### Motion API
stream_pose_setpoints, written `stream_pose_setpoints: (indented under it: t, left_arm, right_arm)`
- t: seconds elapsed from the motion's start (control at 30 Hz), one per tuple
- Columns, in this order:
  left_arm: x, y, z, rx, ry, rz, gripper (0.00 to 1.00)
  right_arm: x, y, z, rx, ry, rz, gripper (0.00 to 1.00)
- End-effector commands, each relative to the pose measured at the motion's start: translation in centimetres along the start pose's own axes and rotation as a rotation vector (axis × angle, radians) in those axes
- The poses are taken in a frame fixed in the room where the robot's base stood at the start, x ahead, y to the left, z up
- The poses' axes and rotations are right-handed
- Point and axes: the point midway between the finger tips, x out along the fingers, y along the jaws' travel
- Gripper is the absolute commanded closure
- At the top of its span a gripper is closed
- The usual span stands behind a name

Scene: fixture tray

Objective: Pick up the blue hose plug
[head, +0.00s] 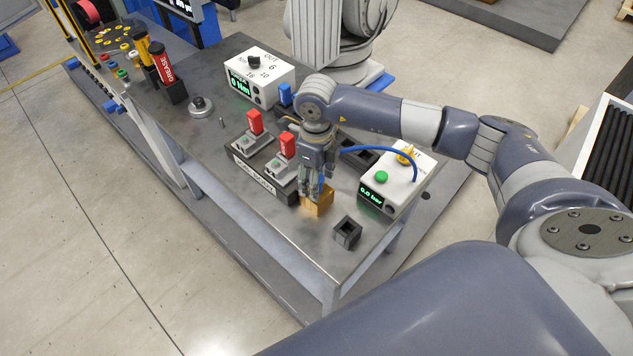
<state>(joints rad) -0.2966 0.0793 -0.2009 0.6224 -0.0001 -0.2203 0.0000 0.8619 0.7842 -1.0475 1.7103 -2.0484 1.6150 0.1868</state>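My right gripper (315,188) points down just over a gold-coloured block (319,204) near the front edge of the bench. A small patch of blue shows at its fingers, which may be the blue hose plug, but the fingers cover most of it. I cannot tell whether they are shut on it. A blue hose (385,149) arcs from the white box with the 0.0 bar display (396,180) toward my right wrist, where its end is hidden. My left gripper is not in view.
Left of my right gripper stands a dark fixture (262,180) with two red-handled clamps. A small black open holder (347,232) sits near the front corner. A white control box (258,76) and a grease tube (167,76) are farther back. The bench's left middle (195,150) is mostly clear.

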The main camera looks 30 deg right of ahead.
Motion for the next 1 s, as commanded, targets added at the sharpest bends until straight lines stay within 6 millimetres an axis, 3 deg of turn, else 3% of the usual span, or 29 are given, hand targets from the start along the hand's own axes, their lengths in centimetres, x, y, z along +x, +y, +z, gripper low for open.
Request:
stream_pose_setpoints:
  t: [0.03, 0.2, 0.63, 0.87, 1.0]
  left_arm:
    - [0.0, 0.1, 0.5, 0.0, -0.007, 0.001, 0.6]
    - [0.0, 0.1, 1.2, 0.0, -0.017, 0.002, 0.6]
    - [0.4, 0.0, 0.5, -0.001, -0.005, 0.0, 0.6]
    - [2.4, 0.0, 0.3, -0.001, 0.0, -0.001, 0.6]
    - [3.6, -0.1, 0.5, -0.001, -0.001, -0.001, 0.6]
  right_arm:
    - [0.0, 0.0, 0.0, 0.0, 0.0, 0.0, 0.62]
    - [0.0, 0.0, 0.0, 0.0, 0.0, 0.0, 0.96]
    - [-0.5, 0.0, 0.1, 0.0, -0.003, -0.001, 0.96]
    - [-3.0, -0.1, 0.1, -0.002, -0.005, -0.003, 0.96]
    - [-3.4, 2.6, 1.1, -0.009, -0.003, 0.002, 0.96]
